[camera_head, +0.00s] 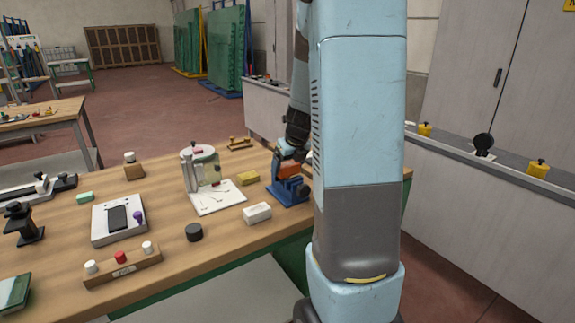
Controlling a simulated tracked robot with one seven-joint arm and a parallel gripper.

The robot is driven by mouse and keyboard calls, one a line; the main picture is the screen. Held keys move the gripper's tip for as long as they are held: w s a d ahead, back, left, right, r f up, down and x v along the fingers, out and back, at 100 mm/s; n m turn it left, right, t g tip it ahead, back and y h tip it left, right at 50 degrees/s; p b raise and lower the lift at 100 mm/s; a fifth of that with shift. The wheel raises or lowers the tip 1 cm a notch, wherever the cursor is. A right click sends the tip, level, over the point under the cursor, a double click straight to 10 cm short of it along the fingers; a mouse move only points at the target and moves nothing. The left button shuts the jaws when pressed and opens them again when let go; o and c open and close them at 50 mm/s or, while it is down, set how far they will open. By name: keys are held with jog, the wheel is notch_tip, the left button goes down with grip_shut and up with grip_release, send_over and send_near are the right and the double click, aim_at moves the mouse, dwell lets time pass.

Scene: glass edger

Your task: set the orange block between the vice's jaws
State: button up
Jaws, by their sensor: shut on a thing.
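The orange block (289,169) shows at the blue vice (287,194), near the right part of the wooden bench. My gripper (287,158) points down from above and is shut on the block. The block appears at the level of the vice's jaws, but the view is too small to tell whether it sits fully between them or touches the vice's floor. My blue arm stands in front, just right of the vice, and hides what lies behind it. The gripper's fingers are partly hidden by the vice and block.
A white block (257,213) and a yellow block (247,178) lie left of the vice. A white-based fixture (218,198) stands further left, with a black round knob (194,232) in front. A button panel (122,267) is at front left. Bare wood lies between them.

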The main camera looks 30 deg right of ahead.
aim_at(288, 174)
jog(key=shift+f, duration=1.6)
jog(key=o, duration=0.9)
jog(key=shift+r, duration=0.1)
jog(key=v, duration=1.3)
jog(key=shift+s+r, duration=0.15)
jog(key=shift+r, duration=0.05)
